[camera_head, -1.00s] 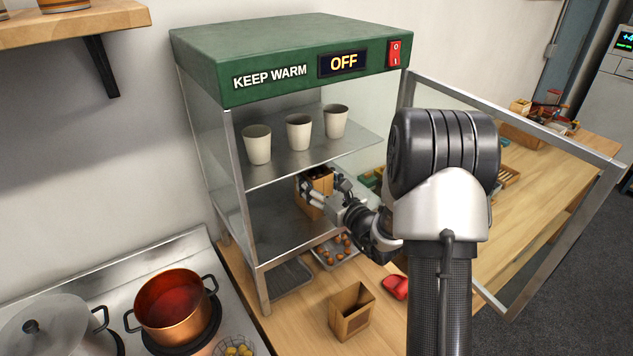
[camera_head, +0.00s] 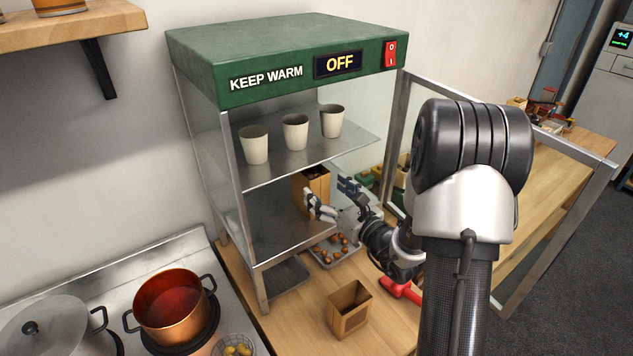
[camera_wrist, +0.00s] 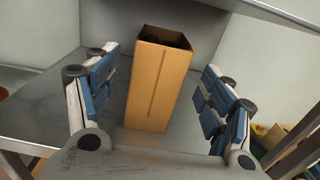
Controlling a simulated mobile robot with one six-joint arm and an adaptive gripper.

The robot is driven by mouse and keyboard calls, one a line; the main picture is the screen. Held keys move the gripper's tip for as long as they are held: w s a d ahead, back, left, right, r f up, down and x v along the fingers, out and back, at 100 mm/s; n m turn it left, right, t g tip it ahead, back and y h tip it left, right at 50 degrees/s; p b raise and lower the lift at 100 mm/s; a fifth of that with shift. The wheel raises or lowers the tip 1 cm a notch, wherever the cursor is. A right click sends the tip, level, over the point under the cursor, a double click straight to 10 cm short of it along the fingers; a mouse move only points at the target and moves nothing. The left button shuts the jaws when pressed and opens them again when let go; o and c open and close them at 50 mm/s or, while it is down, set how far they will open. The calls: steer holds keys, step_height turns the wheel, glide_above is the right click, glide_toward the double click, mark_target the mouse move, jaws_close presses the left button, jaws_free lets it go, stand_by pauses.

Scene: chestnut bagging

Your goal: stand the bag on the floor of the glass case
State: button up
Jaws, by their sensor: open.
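The brown paper bag (camera_head: 313,186) stands upright on the floor of the glass case (camera_head: 268,218), below the shelf. It also shows in the wrist view (camera_wrist: 157,85), standing on the grey metal floor with its open top up and dark contents inside. My gripper (camera_head: 333,195) is open in front of the bag. In the wrist view the blue-padded fingers (camera_wrist: 160,100) are spread to either side of the bag, with gaps on both sides, and do not touch it. The case's glass door (camera_head: 400,110) stands open to the right.
Several white cups (camera_head: 295,132) stand on the shelf above the bag. A second brown bag (camera_head: 349,309) stands on the counter in front. A tray of chestnuts (camera_head: 337,251) and a red-handled thing (camera_head: 402,291) lie near my arm. A copper pot (camera_head: 174,303) sits on the stove at left.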

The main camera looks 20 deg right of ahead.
steer(key=s+d, duration=0.1)
steer(key=s, duration=0.5)
steer(key=s+a+r+n+g+y, duration=0.25)
steer(key=s+a+n+g, duration=0.2)
steer(key=a, duration=0.35)
steer(key=s+a+r+n+g+y, duration=0.2)
steer(key=s+a+n+g+y, duration=0.15)
steer(key=a+n, duration=0.35)
steer(key=s+a+r+n+g+y, duration=0.3)
steer(key=a+n, duration=0.2)
steer(key=a, duration=0.4)
steer(key=s+a+f+n+g+h, duration=0.25)
steer(key=s+n+g+h, duration=0.25)
steer(key=s+n, duration=0.65)
steer(key=s+d+r+n+t+h, duration=0.2)
steer(key=d+h, duration=0.5)
steer(key=d, duration=0.4)
steer(key=s+n+t, duration=0.1)
steer(key=s+n, duration=0.1)
steer(key=n, duration=0.1)
steer(key=shift+n, duration=0.4)
